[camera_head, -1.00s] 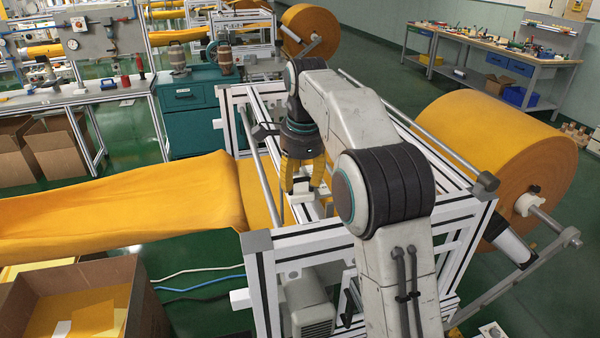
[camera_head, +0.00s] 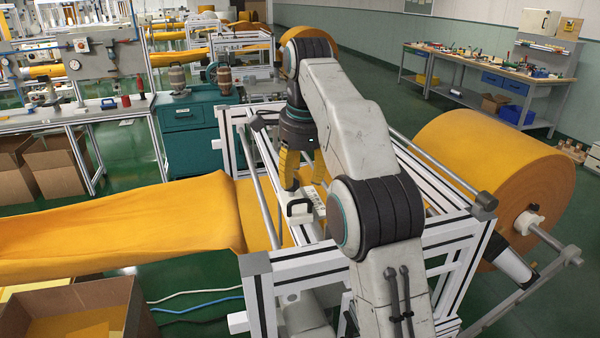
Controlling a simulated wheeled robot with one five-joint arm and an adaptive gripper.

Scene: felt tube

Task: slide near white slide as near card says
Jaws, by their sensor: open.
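A near white slide (camera_head: 300,209) with a dark-edged handle sits on the near part of the white machine frame, beside the yellow felt. A pale strip with small dark marks (camera_head: 313,196) lies just behind it. My gripper (camera_head: 303,181), with yellow fingers, hangs just above and behind the slide. Its fingers are spread and nothing shows between them. The fingers appear clear of the slide, though the exact gap is hard to judge. My arm hides part of the frame to the right. I cannot make out a card or its writing.
The yellow felt tube (camera_head: 120,222) runs left from the frame (camera_head: 255,262). A big yellow felt roll (camera_head: 490,160) stands at the right. An open cardboard box (camera_head: 140,312) is at the lower left. Frame posts and rails surround my gripper closely.

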